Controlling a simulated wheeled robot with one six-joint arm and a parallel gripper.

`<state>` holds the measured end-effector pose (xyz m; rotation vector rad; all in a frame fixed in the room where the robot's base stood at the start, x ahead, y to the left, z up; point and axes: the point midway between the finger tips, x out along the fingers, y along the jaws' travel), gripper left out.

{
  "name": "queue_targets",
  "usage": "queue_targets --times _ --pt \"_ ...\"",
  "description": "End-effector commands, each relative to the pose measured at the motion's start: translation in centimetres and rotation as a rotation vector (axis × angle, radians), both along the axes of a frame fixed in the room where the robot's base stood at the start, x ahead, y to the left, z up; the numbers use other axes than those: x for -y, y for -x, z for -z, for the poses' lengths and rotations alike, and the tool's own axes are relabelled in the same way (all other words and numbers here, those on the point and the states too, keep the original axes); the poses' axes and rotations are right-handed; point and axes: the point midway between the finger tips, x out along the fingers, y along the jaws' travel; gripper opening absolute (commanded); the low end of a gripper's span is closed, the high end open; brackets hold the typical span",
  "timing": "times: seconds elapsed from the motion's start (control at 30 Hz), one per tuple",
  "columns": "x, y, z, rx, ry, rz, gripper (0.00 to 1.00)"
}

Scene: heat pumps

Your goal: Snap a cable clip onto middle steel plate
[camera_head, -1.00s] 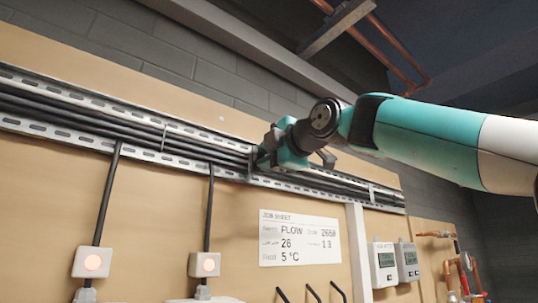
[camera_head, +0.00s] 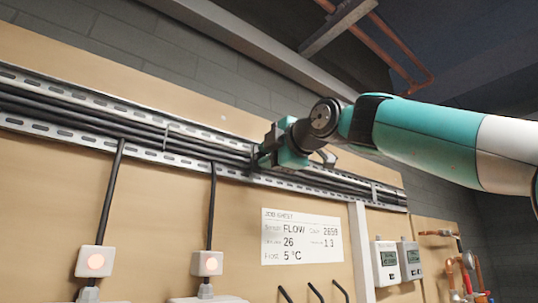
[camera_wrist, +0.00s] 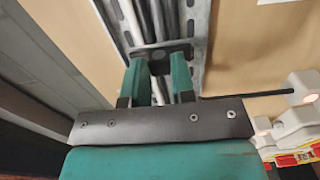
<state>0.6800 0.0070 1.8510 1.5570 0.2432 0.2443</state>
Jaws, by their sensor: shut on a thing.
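My gripper (camera_head: 262,156) is at the slotted steel tray on the wall, over the bundle of black cables. In the wrist view its two teal fingers (camera_wrist: 159,78) are shut on a dark cable clip (camera_wrist: 161,54). The clip lies across the cables (camera_wrist: 150,22), at or very near the steel plate (camera_wrist: 197,30); I cannot tell whether it is seated. In the head view the dark clip (camera_head: 253,158) shows only as a small shape beside the fingers. The slotted steel (camera_head: 70,134) runs above and below the cables.
Two black cables drop from the tray to white boxes with lit buttons (camera_head: 96,261) (camera_head: 207,263). A job sheet (camera_head: 301,237) hangs below my gripper. Grey meters (camera_head: 386,262) and copper pipes (camera_head: 468,262) are at the right. Copper pipes (camera_head: 402,50) also run overhead.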

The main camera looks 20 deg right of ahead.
Motion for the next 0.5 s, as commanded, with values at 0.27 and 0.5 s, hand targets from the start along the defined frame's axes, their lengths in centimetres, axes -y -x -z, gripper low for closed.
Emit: queue_targets --times 0.27,0.5 --pt "-0.04 -0.13 -0.02 0.000 0.000 0.000 0.01" --pt "-0.17 -0.49 -0.02 0.000 0.000 0.000 0.01"
